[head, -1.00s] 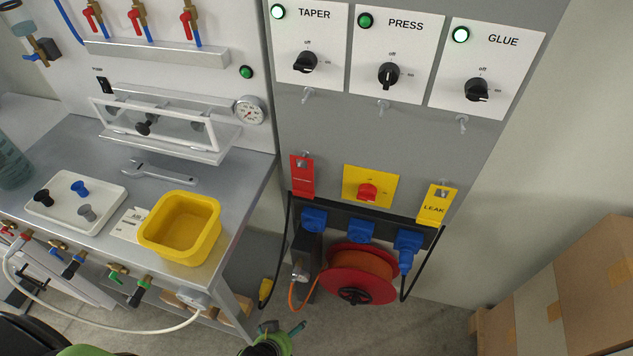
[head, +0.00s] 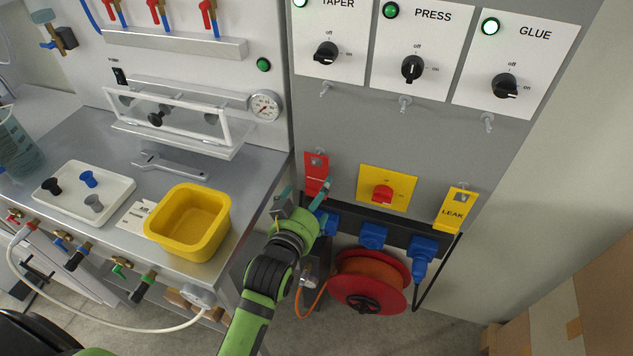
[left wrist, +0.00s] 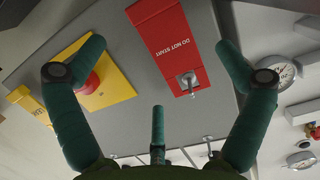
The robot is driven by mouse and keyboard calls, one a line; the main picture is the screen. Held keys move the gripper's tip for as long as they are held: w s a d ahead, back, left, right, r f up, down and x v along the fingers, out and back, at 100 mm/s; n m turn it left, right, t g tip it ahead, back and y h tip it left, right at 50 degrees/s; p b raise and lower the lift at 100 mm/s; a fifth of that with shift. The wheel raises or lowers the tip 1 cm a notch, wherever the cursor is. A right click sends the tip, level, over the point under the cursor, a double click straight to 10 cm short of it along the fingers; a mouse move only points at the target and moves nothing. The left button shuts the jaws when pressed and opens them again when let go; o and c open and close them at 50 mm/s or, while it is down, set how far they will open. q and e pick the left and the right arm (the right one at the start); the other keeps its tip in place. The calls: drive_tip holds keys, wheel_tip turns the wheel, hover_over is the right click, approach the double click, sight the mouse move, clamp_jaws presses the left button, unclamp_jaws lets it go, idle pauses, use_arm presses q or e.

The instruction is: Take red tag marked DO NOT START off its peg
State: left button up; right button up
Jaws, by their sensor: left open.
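The red tag (head: 316,172) hangs on a metal peg on the grey cabinet front, left of the yellow switch plate. In the left wrist view the tag (left wrist: 168,42) reads DO NOT START, and the peg (left wrist: 190,82) passes through its end. My left gripper (head: 305,190) is just in front of and below the tag in the head view. In the left wrist view my left gripper (left wrist: 163,50) has its fingers spread wide, with the tag between them and nothing held. My right gripper is not in view.
The yellow plate with a red rotary switch (head: 383,194) is right of the tag. A yellow LEAK tag (head: 455,211) hangs farther right. Blue plugs (head: 373,236) and a red cable reel (head: 368,281) are below. A yellow bin (head: 188,222) stands on the bench left of my arm.

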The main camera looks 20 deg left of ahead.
sight(321, 182)
use_arm(q)
drive_tip(key=w, duration=0.4)
drive_tip(key=shift+f, duration=0.4)
drive_tip(key=c, duration=1)
drive_tip(key=shift+r, duration=0.1)
